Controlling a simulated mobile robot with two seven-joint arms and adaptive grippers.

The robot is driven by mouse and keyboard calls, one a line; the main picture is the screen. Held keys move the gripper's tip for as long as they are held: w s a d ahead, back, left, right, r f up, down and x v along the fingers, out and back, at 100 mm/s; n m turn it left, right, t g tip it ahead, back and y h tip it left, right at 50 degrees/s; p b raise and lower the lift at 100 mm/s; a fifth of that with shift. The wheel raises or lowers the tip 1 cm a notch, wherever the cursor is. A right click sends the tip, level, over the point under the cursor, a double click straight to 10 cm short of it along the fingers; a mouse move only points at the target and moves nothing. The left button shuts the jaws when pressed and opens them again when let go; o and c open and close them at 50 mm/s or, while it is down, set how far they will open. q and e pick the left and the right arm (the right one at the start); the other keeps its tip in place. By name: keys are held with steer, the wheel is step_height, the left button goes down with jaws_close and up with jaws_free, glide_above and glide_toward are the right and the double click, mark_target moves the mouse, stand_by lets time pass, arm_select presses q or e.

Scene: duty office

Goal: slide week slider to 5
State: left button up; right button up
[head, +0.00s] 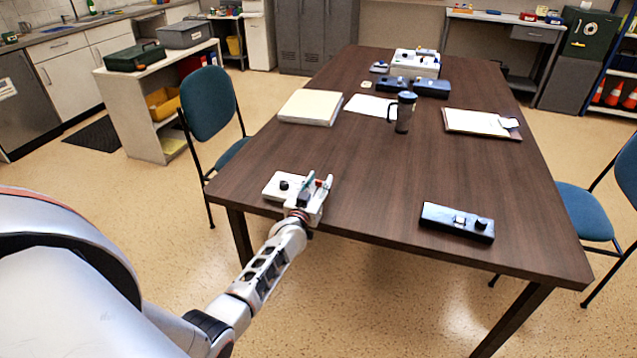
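A white box (276,188) with a black knob lies near the table's front left edge. A black box (437,214) with a pale part and a black knob lies near the front right edge. No scale numbers are readable on either, and I cannot tell which one carries the week slider. My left gripper (318,181) is at the right end of the white box, with its fingers apart. It hides that end of the box, and I cannot tell whether it touches it. My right gripper is not in view.
The dark table (370,205) is clear between the two boxes. Behind stand a paper stack (311,107), a dark mug (403,115), a clipboard (477,122) and several devices. Blue chairs stand left (208,104) and right (585,212).

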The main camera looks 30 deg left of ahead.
arm_select(q)
steer(key=shift+s, duration=0.15)
steer(key=shift+s+d+f, duration=0.1)
steer(key=shift+s, duration=0.15)
steer(key=v, duration=1.1)
steer(key=shift+s, duration=0.1)
